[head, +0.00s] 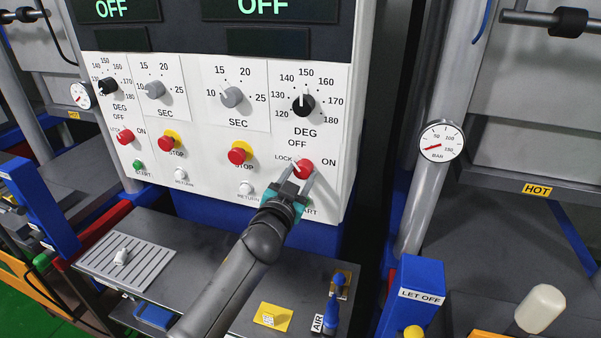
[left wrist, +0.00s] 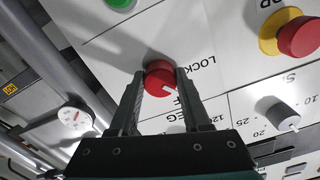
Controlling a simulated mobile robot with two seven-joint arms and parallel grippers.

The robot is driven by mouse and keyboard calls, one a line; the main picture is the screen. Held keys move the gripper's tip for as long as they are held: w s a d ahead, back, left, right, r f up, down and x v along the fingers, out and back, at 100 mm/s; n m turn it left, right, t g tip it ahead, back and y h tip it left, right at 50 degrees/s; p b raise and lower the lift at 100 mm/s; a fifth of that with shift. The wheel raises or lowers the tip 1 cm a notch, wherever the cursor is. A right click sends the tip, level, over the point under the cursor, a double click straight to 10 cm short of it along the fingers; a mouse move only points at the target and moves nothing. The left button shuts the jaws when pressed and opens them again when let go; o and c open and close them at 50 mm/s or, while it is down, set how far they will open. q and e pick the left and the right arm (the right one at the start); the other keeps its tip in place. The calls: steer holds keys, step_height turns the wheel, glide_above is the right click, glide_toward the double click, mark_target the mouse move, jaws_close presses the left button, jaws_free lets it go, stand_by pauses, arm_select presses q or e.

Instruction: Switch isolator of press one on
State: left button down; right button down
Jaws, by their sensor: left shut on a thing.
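The right-hand red isolator knob (head: 304,169) sits on the white panel, with OFF above it, LOCK to its left and ON to its right. It also shows in the left wrist view (left wrist: 158,79), where its white mark points about towards the OFF lettering. My left gripper (head: 293,180) is shut on this knob, one finger on each side, as the left wrist view (left wrist: 161,88) also shows. A second red isolator knob (head: 125,136) is at the panel's left. I cannot read which press either belongs to. My right gripper is not in view.
Red stop buttons (head: 239,153) on yellow collars, white return buttons (head: 246,189) and dials (head: 303,103) are close by. Both displays (head: 264,8) read OFF. Below is a dark shelf with a slotted plate (head: 127,250). A pressure gauge (head: 441,142) is to the right.

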arm_select(q)
steer(key=m, duration=0.5)
steer(key=shift+m+p, duration=0.3)
steer(key=shift+p, duration=0.05)
steer(key=m, duration=0.5)
steer(key=shift+a+r+p, duration=0.1)
steer(key=shift+p, duration=0.2)
steer(key=m, duration=0.6)
steer(key=shift+p, duration=0.35)
steer(key=m, duration=0.4)
steer(key=shift+m+p, duration=0.3)
steer(key=shift+p, duration=0.05)
steer(key=shift+c, duration=1.8)
jaws_free()
steer(key=shift+s, duration=0.1)
steer(key=v, duration=1.5)
steer(key=shift+p, duration=0.45)
